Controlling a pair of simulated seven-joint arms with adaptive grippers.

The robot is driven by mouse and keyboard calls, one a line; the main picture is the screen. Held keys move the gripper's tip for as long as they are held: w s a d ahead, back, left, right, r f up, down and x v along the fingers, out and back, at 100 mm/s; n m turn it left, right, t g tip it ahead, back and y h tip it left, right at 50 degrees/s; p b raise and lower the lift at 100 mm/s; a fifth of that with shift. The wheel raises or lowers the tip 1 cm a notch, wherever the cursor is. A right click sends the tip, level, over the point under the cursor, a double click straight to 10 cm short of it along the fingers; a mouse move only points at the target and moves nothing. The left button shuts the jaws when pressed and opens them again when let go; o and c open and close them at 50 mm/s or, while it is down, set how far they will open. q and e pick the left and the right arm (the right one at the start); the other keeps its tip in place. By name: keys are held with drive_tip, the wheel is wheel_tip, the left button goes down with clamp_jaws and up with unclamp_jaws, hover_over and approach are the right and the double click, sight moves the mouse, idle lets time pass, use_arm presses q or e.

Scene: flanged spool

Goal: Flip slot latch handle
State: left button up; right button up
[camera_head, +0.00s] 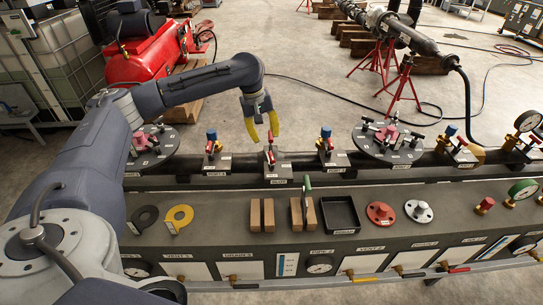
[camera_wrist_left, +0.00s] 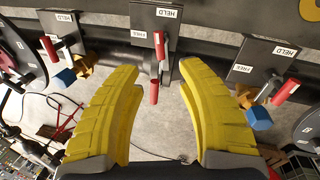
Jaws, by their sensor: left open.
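The middle latch, with a red handle (camera_head: 270,156), stands on a dark plate on the long dark pipe at the back of the bench. In the left wrist view the red handle (camera_wrist_left: 159,46) lies before a plate labelled HELD (camera_wrist_left: 143,34), with a second red grip (camera_wrist_left: 154,92) nearer the camera. My left gripper (camera_head: 263,124) hangs above and behind this latch, open and empty. Its yellow fingers (camera_wrist_left: 160,80) point toward the latch, with a gap between them, and do not appear to touch it. My right gripper is not in view.
Similar blue-topped latches stand left (camera_head: 212,136) and right (camera_head: 326,133) of the middle one. Round flanges with red parts sit farther out (camera_head: 148,145) (camera_head: 390,137). The front bench holds wooden blocks (camera_head: 262,214), a black tray (camera_head: 340,215) and rings.

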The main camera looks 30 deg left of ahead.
sight(271, 156)
use_arm(q)
drive_tip(key=f, duration=0.3)
drive_tip(key=w+d+f, duration=0.1)
drive_tip(key=f, duration=0.6)
drive_tip(key=shift+w+d+f, duration=0.3)
drive_tip(key=shift+f, duration=0.1)
drive_tip(key=shift+c, duration=0.4)
clamp_jaws()
